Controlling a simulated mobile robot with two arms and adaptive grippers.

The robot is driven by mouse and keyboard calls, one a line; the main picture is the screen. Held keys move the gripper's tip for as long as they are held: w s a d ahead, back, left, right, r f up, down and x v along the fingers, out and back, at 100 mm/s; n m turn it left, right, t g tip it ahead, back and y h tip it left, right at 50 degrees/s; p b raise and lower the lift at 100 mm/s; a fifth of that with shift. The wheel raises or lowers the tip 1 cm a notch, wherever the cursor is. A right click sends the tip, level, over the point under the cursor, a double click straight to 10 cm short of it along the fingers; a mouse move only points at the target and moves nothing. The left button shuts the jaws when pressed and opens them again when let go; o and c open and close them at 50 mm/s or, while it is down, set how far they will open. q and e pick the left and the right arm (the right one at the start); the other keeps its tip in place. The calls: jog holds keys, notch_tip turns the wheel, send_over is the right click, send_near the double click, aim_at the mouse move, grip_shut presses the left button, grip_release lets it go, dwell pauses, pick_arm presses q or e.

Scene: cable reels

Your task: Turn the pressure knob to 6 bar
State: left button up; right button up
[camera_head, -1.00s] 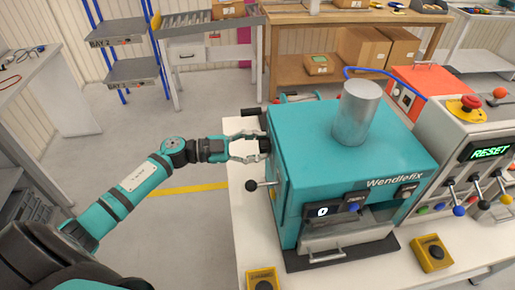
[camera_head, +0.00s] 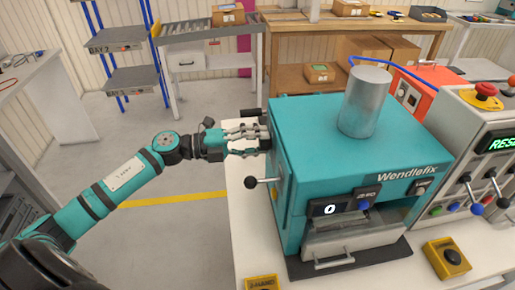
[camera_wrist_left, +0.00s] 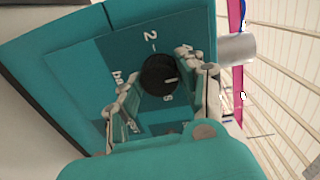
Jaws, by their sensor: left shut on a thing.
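The pressure knob (camera_wrist_left: 158,76) is a round black dial with a white pointer line on the side of the teal Wendlefix machine (camera_head: 330,165). In the left wrist view its pointer points right and slightly down. A "2" shows above it, "bar" to its left and a partly covered digit below it, hard to read. My left gripper (camera_head: 264,138) reaches the machine's left side from the left. In the wrist view its two fingers (camera_wrist_left: 157,68) are on either side of the knob, shut on it. In the head view the knob is hidden. My right gripper is not in view.
A lever with a black ball (camera_head: 251,182) sticks out just in front of my left gripper. A metal cylinder (camera_head: 365,102) stands on the machine. Yellow button boxes (camera_head: 446,257) are on the white table, and a control panel (camera_head: 495,135) stands at right. The floor at left is clear.

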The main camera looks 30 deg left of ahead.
pick_arm(q)
jog(key=shift+f+m+b, duration=0.1)
jog(key=shift+m+b, duration=2.8)
jog(key=shift+m, duration=0.1)
jog(key=o, duration=1.1)
jog(key=shift+o, duration=0.2)
jog(key=v, duration=1.2)
jog(key=shift+s, duration=0.15)
